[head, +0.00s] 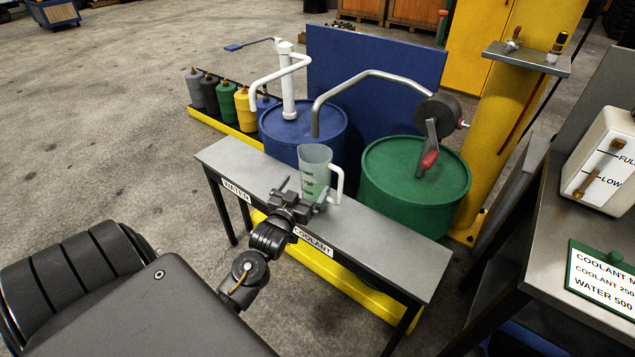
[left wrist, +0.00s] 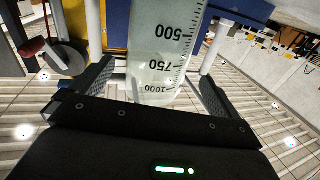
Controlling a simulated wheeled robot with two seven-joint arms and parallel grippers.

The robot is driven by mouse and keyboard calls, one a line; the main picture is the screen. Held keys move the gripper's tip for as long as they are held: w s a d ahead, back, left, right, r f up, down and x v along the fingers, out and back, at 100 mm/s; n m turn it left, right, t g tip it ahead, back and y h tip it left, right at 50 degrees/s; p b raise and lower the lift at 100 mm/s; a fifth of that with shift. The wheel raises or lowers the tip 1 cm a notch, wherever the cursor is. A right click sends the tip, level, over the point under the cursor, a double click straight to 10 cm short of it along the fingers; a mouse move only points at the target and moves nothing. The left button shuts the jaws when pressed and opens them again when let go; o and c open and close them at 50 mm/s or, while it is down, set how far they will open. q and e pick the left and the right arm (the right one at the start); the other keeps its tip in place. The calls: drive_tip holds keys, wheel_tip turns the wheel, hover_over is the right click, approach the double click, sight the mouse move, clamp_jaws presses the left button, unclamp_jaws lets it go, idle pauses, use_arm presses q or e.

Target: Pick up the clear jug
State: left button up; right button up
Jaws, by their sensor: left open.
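The clear jug (head: 314,164) stands upright on the grey bench, its white handle on the right. Its lower part looks pale green. In the left wrist view the jug (left wrist: 166,45) shows a scale marked 500, 750 and 1000. My left gripper (head: 303,190) is at the jug's near side, low on its body. In the left wrist view my left gripper (left wrist: 155,85) is open, with one finger on each side of the jug and a visible gap at each side. My right gripper is in neither view.
The narrow bench (head: 385,245) carries WATER and COOLANT labels. Behind it stand a blue drum (head: 300,130) with a white pump and a green drum (head: 415,180) with a grey spout arching toward the jug. A yellow column (head: 500,120) and another table (head: 570,255) are at right.

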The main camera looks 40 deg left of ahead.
use_arm(q)
drive_tip(key=shift+x, duration=1.2)
drive_tip(key=x, duration=0.4)
drive_tip(key=shift+w+d+r, duration=0.1)
drive_tip(key=shift+d+r, duration=0.05)
drive_tip(key=shift+w, duration=0.5)
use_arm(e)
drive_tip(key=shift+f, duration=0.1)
